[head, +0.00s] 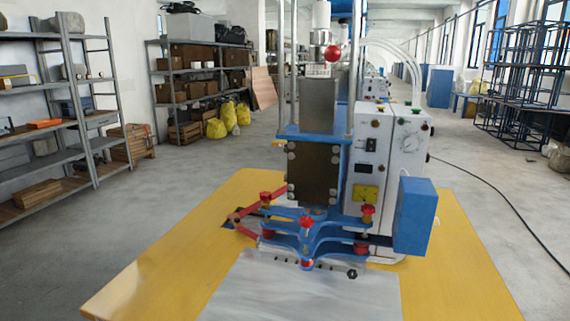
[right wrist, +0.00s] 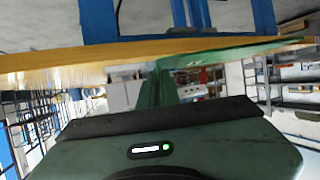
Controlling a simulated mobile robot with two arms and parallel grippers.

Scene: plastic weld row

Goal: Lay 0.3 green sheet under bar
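In the head view the welding machine (head: 319,130) stands on the yellow table. Its blue press frame with red knobs (head: 306,222) sits low over a thin metal bar (head: 330,268) at the back of a bare grey plate (head: 305,295). No green sheet shows on that plate. In the right wrist view a green sheet (right wrist: 230,54) with a small white mark stretches right along a yellow-brown edge. A green upright part (right wrist: 150,92) runs down to the dark front of my right gripper (right wrist: 165,112). The fingertips are not clear. My left gripper is not in view.
The yellow table (head: 150,270) has free room left of the machine. A blue box (head: 414,216) juts out at the machine's right. Shelves (head: 75,100) stand at left, and a dark cable (head: 500,200) lies on the floor at right.

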